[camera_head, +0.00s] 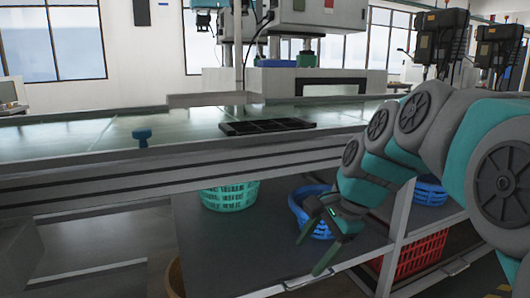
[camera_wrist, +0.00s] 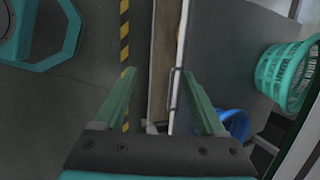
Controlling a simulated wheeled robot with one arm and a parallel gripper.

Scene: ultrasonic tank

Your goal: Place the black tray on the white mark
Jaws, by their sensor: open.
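The black tray (camera_head: 267,126) is a flat, dark, divided tray lying on the pale greenish worktop (camera_head: 190,125) in the head view. My gripper (camera_head: 311,254) is lower and to the right of the tray, in front of the shelving below the worktop, pointing down. It is well apart from the tray. In the wrist view my gripper (camera_wrist: 159,76) has its two green fingers spread with nothing held between them. The tray is not in the wrist view.
Below are a green basket (camera_head: 229,195), a blue basket (camera_head: 300,205) and a red crate (camera_head: 420,254). A metal rail (camera_head: 100,185) runs along the worktop's front. Machines stand behind.

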